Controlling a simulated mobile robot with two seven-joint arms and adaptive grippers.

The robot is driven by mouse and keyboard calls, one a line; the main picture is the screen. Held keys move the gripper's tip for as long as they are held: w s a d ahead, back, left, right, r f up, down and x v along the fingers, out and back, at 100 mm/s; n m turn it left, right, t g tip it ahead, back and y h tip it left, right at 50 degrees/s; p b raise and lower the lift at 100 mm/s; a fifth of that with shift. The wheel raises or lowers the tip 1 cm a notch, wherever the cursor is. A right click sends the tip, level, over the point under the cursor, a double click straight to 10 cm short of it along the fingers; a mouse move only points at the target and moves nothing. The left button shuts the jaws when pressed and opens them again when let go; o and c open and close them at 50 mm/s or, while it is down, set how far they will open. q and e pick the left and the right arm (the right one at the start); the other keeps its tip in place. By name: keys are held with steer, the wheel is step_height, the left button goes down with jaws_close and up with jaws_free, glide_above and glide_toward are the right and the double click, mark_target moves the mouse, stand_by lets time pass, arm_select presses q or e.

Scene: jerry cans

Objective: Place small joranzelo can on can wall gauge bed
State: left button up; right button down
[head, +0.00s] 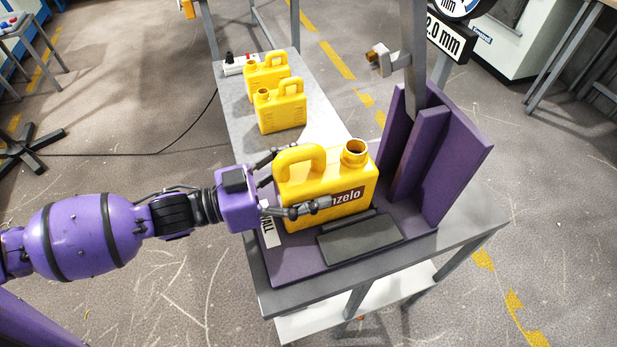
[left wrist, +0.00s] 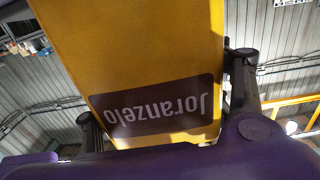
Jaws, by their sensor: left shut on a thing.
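A yellow Joranzelo can (head: 331,180) with a brown label stands upright at the purple gauge bed (head: 290,265), its open neck toward the right. I cannot tell whether its base touches the bed. My left gripper (head: 296,182) comes in from the left, with one finger on each side of the can. In the left wrist view the can (left wrist: 150,55) fills the middle, its label upside down, between the fingers of the left gripper (left wrist: 165,105). The can hides part of the far finger. My right gripper is not in view.
Two more yellow cans (head: 280,108) (head: 265,75) stand farther back on the grey table (head: 235,115). Purple upright plates (head: 445,165) rise right of the held can. A dark pad (head: 360,240) lies in front of it. A gauge sign (head: 443,37) hangs above.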

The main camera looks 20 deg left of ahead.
arm_select(q)
steer(key=shift+f, duration=0.1)
steer(key=o, duration=1.4)
steer(key=shift+r, duration=0.2)
steer(key=v, duration=1.2)
steer(key=shift+f, duration=0.15)
